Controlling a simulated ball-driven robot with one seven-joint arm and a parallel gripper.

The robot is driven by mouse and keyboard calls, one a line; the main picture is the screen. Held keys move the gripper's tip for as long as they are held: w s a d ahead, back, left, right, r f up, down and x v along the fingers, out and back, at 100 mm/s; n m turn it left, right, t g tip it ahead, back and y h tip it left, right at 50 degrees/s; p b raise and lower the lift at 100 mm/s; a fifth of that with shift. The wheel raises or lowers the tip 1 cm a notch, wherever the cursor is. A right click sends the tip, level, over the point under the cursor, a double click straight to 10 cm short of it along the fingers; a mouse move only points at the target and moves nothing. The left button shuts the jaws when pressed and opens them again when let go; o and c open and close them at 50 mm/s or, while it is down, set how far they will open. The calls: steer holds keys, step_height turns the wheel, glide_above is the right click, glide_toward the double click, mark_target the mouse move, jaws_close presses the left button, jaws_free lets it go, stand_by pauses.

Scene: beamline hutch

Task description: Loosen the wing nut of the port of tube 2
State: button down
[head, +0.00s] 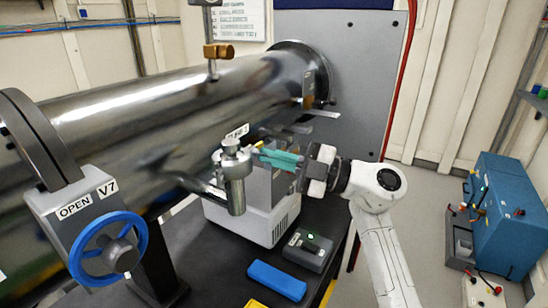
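A long polished steel tube (130,120) runs from the left toward the back wall. A short side port (236,180) with an upright steel body and a round cap stands beside the tube, joined to it by a thin pipe. A small white label (238,131) sits behind the cap, too small to read. I cannot make out a wing nut on this port or a tube number. My gripper (268,157) reaches in from the right, its teal fingers pointing left just right of the port's cap. The gap between the fingers and any contact are unclear.
A valve with a blue handwheel (108,250), labelled OPEN V7, stands at front left. A brass fitting (218,51) tops the tube. A white box (262,215), a grey box with green light (306,250) and a blue block (277,280) are on the dark table. Blue equipment (507,215) stands right.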

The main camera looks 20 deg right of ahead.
steer(key=n+h+b, duration=0.3)
steer(key=n+b, duration=0.1)
steer(key=n, duration=0.2)
steer(key=r+n+h+b, duration=0.1)
steer(key=n+h+b, duration=0.1)
steer(key=n, duration=0.4)
steer(key=n+g+h+b, duration=0.1)
steer(key=n+h+b, duration=0.2)
steer(key=n+b, duration=0.2)
steer(key=shift+s+a+r+n+h+b, duration=0.15)
steer(key=shift+a+n+b, duration=0.05)
steer(key=shift+n, duration=0.35)
steer(key=shift+s+a+r+n+h+b, duration=0.1)
steer(key=shift+a+r+n+h+b, duration=0.05)
steer(key=shift+n, duration=0.4)
steer(key=c, duration=1.5)
jaws_free()
steer(key=shift+a, duration=0.1)
steer(key=shift+o, duration=0.9)
steer(key=shift+r, duration=0.1)
